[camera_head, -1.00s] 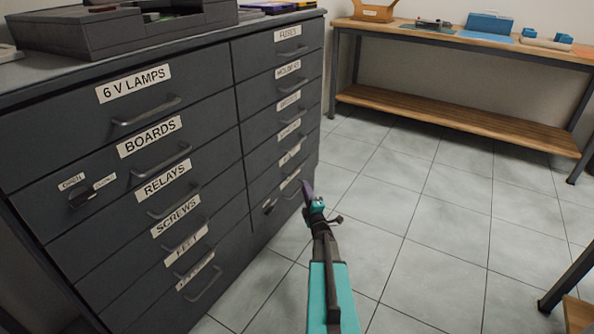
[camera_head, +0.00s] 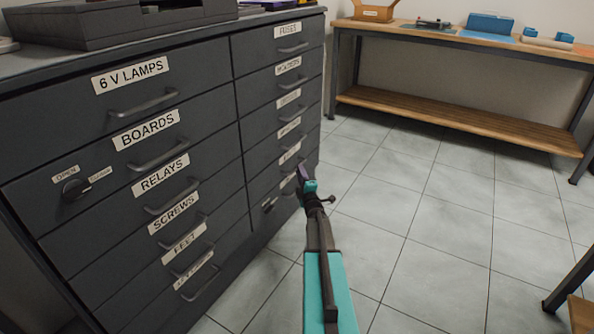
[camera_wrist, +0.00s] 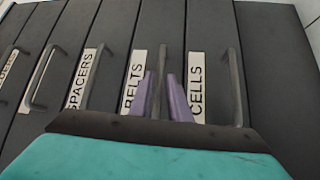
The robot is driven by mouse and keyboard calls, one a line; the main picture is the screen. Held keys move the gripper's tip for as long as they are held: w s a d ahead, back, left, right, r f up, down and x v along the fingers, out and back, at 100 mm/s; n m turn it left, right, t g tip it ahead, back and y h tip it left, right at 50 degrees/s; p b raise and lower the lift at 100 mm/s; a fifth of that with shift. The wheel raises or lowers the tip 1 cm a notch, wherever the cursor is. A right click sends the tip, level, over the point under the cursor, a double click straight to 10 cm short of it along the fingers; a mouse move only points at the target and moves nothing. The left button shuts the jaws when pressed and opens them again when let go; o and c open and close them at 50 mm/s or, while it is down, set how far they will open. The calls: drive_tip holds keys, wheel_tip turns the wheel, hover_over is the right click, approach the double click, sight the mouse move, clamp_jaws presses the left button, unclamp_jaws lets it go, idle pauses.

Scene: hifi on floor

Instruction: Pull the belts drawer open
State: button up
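The belts drawer is a dark grey front in the cabinet's right column; its white label (camera_head: 290,151) is too blurred to read in the head view. In the wrist view the BELTS label (camera_wrist: 132,88) is clear, with the belts drawer's handle (camera_wrist: 161,78) to its right. My gripper (camera_head: 303,174) is at the lower right drawers. Its two purple fingers (camera_wrist: 161,98) are spread apart, one on each side of the belts handle; I cannot tell whether they touch it. The belts drawer looks shut flush with its neighbours.
The CELLS drawer's label (camera_wrist: 197,88) and handle (camera_wrist: 237,88) lie just right of my fingers. The SPACERS label (camera_wrist: 82,78) is to the left. A wooden bench (camera_head: 455,117) stands at the back. Tiled floor (camera_head: 420,220) beside the cabinet is clear.

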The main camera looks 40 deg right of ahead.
drive_tip(key=shift+b+x, duration=0.5)
drive_tip(key=shift+x, duration=1.55)
drive_tip(key=shift+a, duration=0.1)
clamp_jaws()
